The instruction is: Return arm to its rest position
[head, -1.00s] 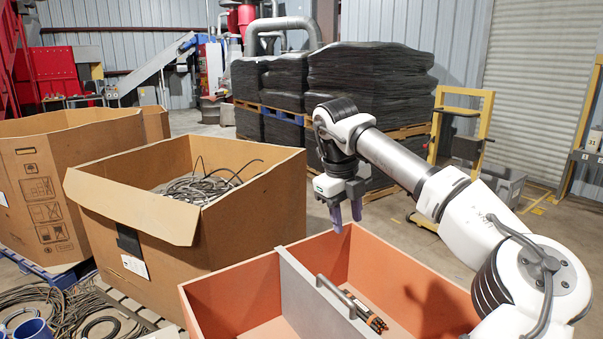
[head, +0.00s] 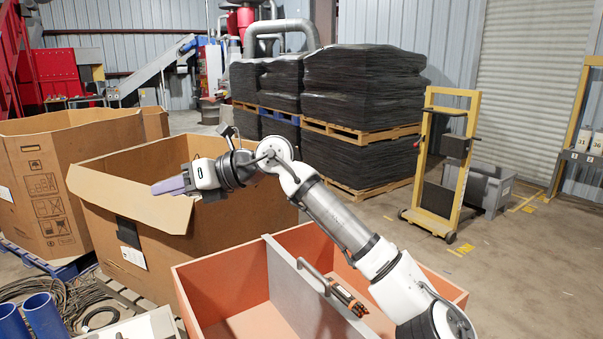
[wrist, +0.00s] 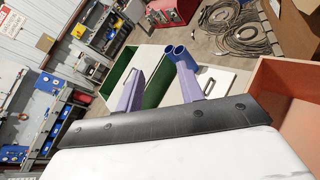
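My arm (head: 345,225) reaches from the lower right up and to the left over the orange divided bin. My gripper (head: 158,187) points left, level with the near flap of the middle cardboard box in the head view. In the wrist view my gripper (wrist: 160,80) shows two purple fingers spread apart with nothing held between them. I cannot tell from the head view how far it is from the box flap.
The orange bin (head: 215,275) has a grey divider and a small bundle of cable pieces (head: 348,300). The cardboard box (head: 130,195) stands behind it. Blue tubes (head: 42,318) stand lower left; green and blue tubes show in the wrist view.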

